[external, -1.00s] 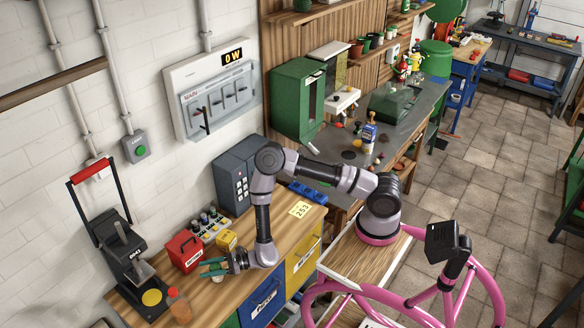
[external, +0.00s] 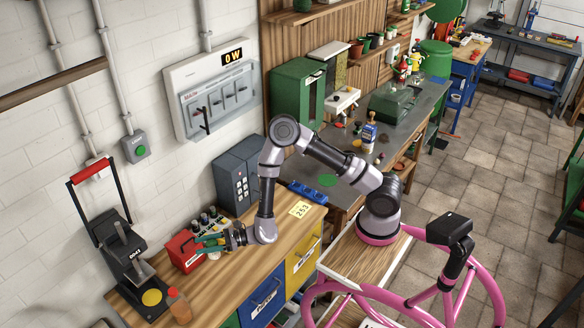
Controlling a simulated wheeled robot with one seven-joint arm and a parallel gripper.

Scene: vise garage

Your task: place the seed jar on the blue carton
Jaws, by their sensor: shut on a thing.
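My gripper (external: 207,244) has green fingers and is raised over the back left of the wooden workbench (external: 222,288), in front of the red box. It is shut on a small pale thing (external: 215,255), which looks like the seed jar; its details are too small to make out. A blue-and-white pack (external: 369,133) stands upright on the grey bench to the right, far from my gripper. It may be the blue carton; I cannot tell for certain.
A black press (external: 130,255) and an orange bottle (external: 179,306) stand left. The bench's front middle is clear.

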